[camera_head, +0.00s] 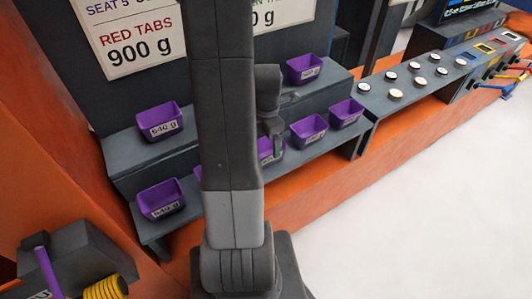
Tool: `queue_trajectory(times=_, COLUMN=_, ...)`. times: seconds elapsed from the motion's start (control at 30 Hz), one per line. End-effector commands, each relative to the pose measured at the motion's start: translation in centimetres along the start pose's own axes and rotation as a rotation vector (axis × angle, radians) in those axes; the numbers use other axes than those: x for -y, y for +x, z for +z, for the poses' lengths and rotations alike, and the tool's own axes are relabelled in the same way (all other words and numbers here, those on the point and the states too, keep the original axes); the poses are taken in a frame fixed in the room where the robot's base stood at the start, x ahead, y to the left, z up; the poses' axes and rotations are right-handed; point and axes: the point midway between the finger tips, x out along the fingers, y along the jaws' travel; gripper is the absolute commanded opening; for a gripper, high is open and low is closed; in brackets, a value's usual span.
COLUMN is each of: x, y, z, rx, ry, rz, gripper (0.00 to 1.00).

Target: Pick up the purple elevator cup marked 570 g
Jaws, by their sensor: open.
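Several purple cups with white weight labels stand on a grey two-step rack (155,178). An upper-left cup (160,121) and a lower-left cup (161,198) have labels that look like 540 g or 640 g. One cup (265,158) is partly hidden behind my arm. To its right on the lower step are a cup (309,131) and another cup (346,113). An upper-right cup (304,69) stands behind them. I cannot read which cup is marked 570 g. My gripper (276,148) is open, pointing down at the partly hidden cup; contact is unclear.
A sign (130,35) reading RED TABS 900 g is behind the rack. A grey console (415,80) with round pale-topped knobs stands at right. Orange panels (330,185) run below. A yellow coil (105,289) is at lower left. White floor at right is clear.

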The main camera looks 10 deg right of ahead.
Motion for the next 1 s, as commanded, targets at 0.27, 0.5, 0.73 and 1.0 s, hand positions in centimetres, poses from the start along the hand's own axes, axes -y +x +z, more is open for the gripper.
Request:
queue_trajectory(times=0.27, x=-0.1, y=3.2, z=0.0, rx=-0.002, ry=0.0, rz=-0.003, gripper=0.91)
queue_trajectory(times=0.5, x=-0.2, y=4.0, z=0.1, rx=0.0, ry=0.0, rz=-0.001, gripper=0.91)
queue_trajectory(times=0.73, x=-0.2, y=3.9, z=0.1, rx=0.0, ry=0.0, rz=-0.001, gripper=0.72)
queue_trajectory(times=1.0, x=-0.2, y=3.9, z=0.1, rx=0.0, ry=0.0, rz=0.0, gripper=0.26)
